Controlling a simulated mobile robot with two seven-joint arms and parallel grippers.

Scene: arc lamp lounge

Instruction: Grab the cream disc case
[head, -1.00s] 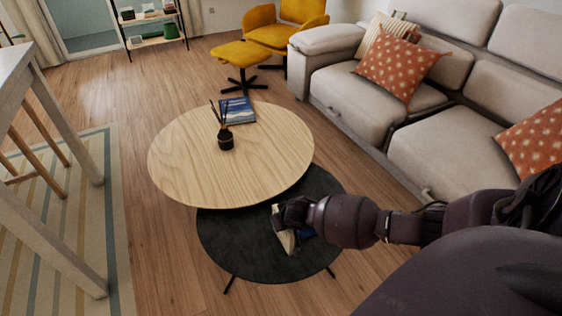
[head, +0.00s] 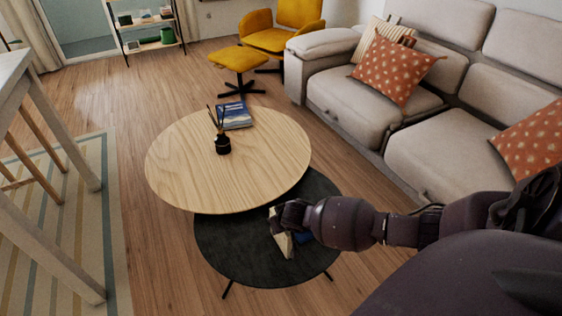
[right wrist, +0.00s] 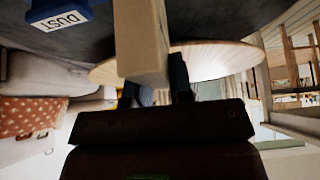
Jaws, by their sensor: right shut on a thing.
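The cream disc case (head: 284,244) is above or on the low black round table (head: 225,262), partly hidden by my right gripper (head: 278,222). In the right wrist view the cream case (right wrist: 141,40) stands between the fingers of my right gripper (right wrist: 155,88), which is shut on it. Whether the case touches the black tabletop is hard to tell. My left gripper is in neither view.
A blue case (right wrist: 58,12) marked "DUST" lies close beside the cream case. The wooden round table (head: 230,175) overlaps the black one and carries a black reed diffuser (head: 223,145) and a blue book (head: 234,115). A grey sofa (head: 345,105) stands at right.

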